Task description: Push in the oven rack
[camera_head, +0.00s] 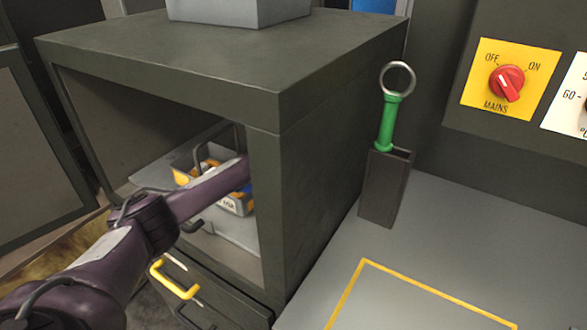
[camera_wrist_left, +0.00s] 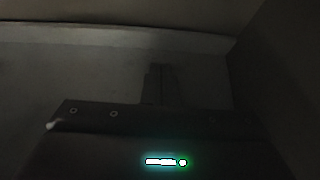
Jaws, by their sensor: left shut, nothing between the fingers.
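A dark grey cabinet (camera_head: 170,58) with an open front stands at the left in the head view. Inside it lies a light grey tray or rack (camera_head: 222,240) with a dark handle (camera_head: 191,228) at its front. A grey bin with yellow and blue things (camera_head: 238,203) is in the opening, partly behind my arm. My left arm reaches into the opening; its gripper is hidden by the cabinet's front post in the head view. In the dark left wrist view my left gripper (camera_wrist_left: 160,70) is shut and empty, facing a grey surface with a pale edge (camera_wrist_left: 120,36).
A drawer with a yellow handle (camera_head: 175,281) is below the opening. On the right, a green-handled tool with a ring (camera_head: 386,122) stands in a dark holder (camera_head: 384,190) on a grey worktop (camera_head: 340,235). A red mains switch (camera_head: 507,83) is on the wall panel.

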